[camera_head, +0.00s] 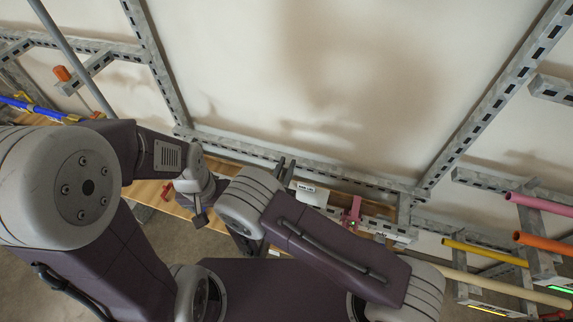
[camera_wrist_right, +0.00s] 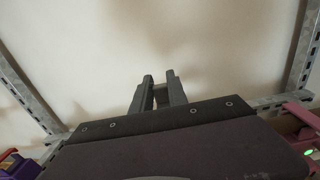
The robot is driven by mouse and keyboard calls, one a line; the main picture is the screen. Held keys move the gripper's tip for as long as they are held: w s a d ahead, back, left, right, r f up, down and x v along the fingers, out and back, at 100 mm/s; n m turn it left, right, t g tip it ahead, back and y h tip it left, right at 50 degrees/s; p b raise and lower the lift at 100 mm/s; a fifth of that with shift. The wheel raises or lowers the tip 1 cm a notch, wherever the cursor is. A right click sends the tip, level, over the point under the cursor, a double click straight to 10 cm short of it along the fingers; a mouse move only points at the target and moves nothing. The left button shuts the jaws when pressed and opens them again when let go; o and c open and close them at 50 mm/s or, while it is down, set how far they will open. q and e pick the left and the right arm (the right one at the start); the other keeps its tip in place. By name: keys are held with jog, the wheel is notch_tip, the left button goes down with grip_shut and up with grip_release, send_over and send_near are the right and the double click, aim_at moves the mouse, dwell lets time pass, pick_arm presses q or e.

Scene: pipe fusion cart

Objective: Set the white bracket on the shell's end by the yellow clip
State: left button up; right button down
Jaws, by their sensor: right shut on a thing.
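My right gripper (camera_head: 285,170) points up toward the pale wall, above the rail. In the right wrist view its two dark fingers (camera_wrist_right: 160,82) stand close together, shut on a small pale piece between them. It fits the white bracket, but its shape is mostly hidden. A yellow part (camera_wrist_right: 8,154) beside something purple shows at that view's lower left; I cannot tell if it is the yellow clip. I cannot make out the shell; my arms cover much of the bench. My left gripper (camera_head: 201,216) hangs above the floor beside the wooden bench; its fingers are unclear.
A white labelled box (camera_head: 312,193) and a pink fixture (camera_head: 352,212) sit just right of my right gripper. Slotted metal rails (camera_head: 300,165) frame the wall. Pink, orange and yellow tubes (camera_head: 485,253) jut in at right. A blue tube (camera_head: 30,105) lies at left.

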jog(key=f, duration=0.1)
jog(key=w+f+b, duration=0.1)
jog(key=shift+d+f+b, duration=0.15)
jog(key=shift+f+b, duration=0.15)
jog(key=shift+f, duration=0.05)
jog(key=f+b, duration=0.2)
jog(key=shift+s+f, duration=0.3)
jog(key=shift+f, duration=0.05)
jog(key=shift+w+f+b, duration=0.2)
jog(key=shift+f+b, duration=0.55)
jog(key=shift+b, duration=0.05)
pick_arm(q)
jog(key=f, duration=0.5)
jog(key=shift+w+d+f, duration=0.1)
jog(key=shift+w+f, duration=0.25)
pick_arm(e)
jog(key=shift+s, duration=0.15)
pick_arm(q)
jog(key=shift+f+b, duration=0.4)
pick_arm(e)
jog(key=shift+f, duration=0.35)
jog(key=c, duration=1.2)
grip_release()
